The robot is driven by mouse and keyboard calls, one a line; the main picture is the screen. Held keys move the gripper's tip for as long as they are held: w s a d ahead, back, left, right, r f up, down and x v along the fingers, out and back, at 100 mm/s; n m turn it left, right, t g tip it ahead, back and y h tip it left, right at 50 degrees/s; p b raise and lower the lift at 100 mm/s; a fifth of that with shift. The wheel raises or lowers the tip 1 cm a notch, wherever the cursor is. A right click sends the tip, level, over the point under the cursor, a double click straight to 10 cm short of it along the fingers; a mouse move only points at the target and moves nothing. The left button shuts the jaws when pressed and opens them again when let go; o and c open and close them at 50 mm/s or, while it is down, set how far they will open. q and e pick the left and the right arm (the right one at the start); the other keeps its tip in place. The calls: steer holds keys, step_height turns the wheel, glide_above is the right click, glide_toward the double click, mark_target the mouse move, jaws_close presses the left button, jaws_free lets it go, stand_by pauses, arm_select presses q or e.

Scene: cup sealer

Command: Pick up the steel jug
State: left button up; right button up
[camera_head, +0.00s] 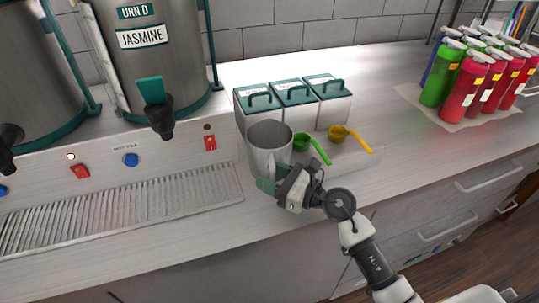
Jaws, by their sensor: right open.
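The steel jug (270,141) stands upright on the counter, in front of the lidded containers and just right of the drip tray. My left gripper is not in the view.
Behind the jug are steel containers with green lids (296,92). A green scoop (312,146) and a yellow scoop (350,137) lie right of it. The urn marked JASMINE (160,60) stands over a ribbed drip tray (130,212). Red and green bottles (466,88) stand far right.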

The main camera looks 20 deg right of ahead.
steer(key=shift+c, duration=0.3)
jaws_close()
steer(key=shift+r, duration=0.15)
